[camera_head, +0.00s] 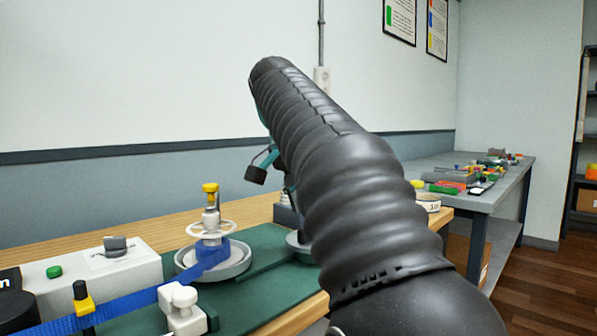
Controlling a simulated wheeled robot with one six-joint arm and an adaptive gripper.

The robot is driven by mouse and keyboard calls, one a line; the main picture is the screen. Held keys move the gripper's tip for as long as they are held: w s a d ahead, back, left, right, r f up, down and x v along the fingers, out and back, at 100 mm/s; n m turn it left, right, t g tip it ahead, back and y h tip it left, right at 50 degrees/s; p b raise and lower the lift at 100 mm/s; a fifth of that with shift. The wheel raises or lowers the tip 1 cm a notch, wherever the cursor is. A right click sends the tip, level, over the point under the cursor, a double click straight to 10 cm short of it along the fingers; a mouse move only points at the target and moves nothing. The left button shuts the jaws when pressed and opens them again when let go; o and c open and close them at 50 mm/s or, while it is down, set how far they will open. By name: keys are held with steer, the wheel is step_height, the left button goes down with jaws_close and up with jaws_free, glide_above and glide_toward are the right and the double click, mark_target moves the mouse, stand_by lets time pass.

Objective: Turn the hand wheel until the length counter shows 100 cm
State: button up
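A white ring (229,227), which looks like the hand wheel, sits around a pale post with a yellow knob (210,187) on top. Below it is a grey round dish (240,265). A blue strap (135,303) runs from the post toward the lower left. A dark part with a cut-off "m" (8,283) at the left edge may be the length counter; no number is readable. My gripper (262,168) is mostly hidden behind my black-sleeved arm. Only a teal piece and a dark pad show, up and right of the wheel and apart from it.
A white box (130,268) with a green button (54,271) and a grey knob stands at left. A white fitting (181,305) and a yellow-and-black clamp (83,300) stand in front, near the strap. The green mat (265,290) has bare room. My arm hides the bench's right part.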

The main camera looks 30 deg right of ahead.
steer(key=v, duration=0.7)
stand_by(2.5)
